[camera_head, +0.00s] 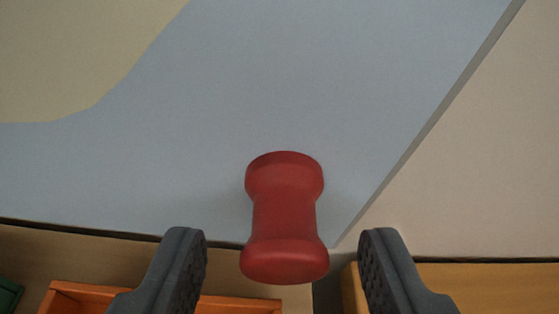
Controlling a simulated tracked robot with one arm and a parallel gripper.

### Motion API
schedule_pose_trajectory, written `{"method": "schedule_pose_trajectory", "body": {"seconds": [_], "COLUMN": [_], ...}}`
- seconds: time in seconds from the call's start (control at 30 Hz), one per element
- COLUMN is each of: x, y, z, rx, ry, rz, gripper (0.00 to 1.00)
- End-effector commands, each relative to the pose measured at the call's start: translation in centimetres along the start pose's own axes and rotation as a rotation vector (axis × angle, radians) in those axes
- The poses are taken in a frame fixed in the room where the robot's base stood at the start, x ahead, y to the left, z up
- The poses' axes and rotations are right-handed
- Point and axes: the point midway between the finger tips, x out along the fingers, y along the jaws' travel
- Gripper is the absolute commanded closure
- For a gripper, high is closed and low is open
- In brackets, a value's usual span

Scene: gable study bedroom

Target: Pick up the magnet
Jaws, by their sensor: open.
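The magnet (284,215) is a red, spool-shaped piece with a narrow waist and two wide rounded ends. It sticks out from a light blue and beige board (300,80), near the board's lower right corner. My gripper (284,262) is open, with one dark ridged finger on each side of the magnet's near end. There is a gap between each finger and the magnet, and neither appears to touch it. The magnet hides the part of the board behind it.
Below the board are an orange-brown open box or tray (75,297) at the lower left and a yellow-brown wooden surface (490,285) at the lower right. A dark green object (8,296) shows at the left edge. A plain pale wall (490,150) lies right of the board.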

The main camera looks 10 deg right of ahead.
Motion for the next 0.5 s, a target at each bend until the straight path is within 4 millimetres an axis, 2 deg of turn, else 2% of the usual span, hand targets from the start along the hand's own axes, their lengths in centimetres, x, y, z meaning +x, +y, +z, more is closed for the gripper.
{"method": "schedule_pose_trajectory", "body": {"seconds": [0.27,0.4,0.5], "x": [0.32,0.32,0.32], "y": [0.08,0.08,0.08], "z": [-0.13,-0.1,-0.07], "rx": [0.0,0.0,0.0], "ry": [0.002,0.001,0.001], "rz": [0.001,0.001,0.001], "gripper": [0.53,0.92,0.92]}}
